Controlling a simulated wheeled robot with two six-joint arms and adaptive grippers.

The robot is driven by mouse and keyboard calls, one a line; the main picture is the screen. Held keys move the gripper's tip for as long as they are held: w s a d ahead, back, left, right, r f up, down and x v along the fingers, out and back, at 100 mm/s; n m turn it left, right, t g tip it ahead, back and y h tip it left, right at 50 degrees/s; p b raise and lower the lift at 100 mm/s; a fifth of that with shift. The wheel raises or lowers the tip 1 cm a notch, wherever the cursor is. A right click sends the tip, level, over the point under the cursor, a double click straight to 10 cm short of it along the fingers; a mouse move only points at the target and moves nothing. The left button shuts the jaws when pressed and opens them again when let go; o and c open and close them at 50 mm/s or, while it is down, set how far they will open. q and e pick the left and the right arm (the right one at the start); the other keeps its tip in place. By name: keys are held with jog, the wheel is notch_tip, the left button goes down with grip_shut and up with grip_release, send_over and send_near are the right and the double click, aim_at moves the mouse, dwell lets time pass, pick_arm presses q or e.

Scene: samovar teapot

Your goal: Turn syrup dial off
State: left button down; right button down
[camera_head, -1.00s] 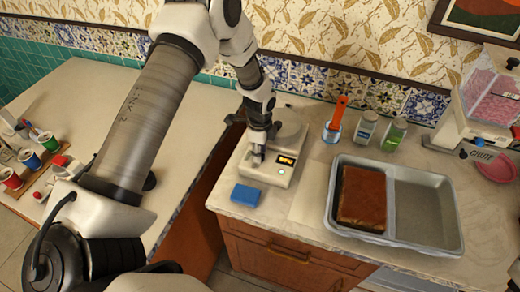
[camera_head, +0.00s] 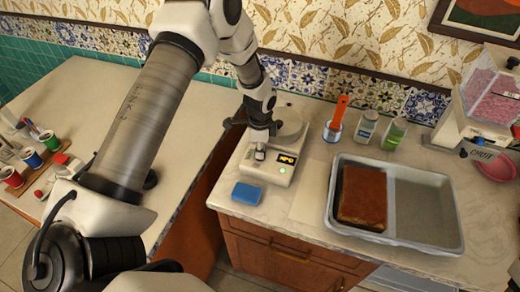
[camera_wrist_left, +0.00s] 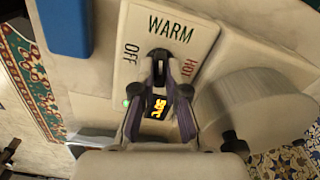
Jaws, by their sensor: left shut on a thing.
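The white appliance (camera_head: 268,169) stands on the counter, with a small lit display (camera_head: 287,160) and a green light. In the left wrist view its panel (camera_wrist_left: 140,30) reads OFF, WARM and HOT around a dark dial (camera_wrist_left: 159,54). My left gripper (camera_head: 260,154) reaches down onto this panel. In the left wrist view the fingers (camera_wrist_left: 162,70) are shut on the dial, which they partly hide. The dial's exact pointing is hard to tell. The display (camera_wrist_left: 158,107) glows yellow between the fingers. My right gripper is not in view.
A blue block (camera_head: 247,194) lies in front of the appliance. To its right are a jar with an orange-handled tool (camera_head: 336,120), two bottles and a grey tray (camera_head: 443,240) holding a brown slab. Cups (camera_head: 12,179) stand at far left, and a tiled wall rises behind.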

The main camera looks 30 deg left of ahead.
pick_arm(q)
jog(key=n, duration=0.3)
jog(key=shift+s+f+n, duration=0.1)
jog(key=shift+n, duration=0.3)
jog(key=n, duration=0.3)
jog(key=shift+n, duration=0.3)
jog(key=n+p, duration=0.1)
jog(key=n, duration=0.2)
jog(key=shift+n, duration=0.3)
jog(key=shift+n+p, duration=0.45)
jog(key=shift+n, duration=1.75)
jog(key=shift+s+f, duration=0.1)
jog(key=c, duration=1.2)
grip_release()
jog(key=shift+w, duration=0.2)
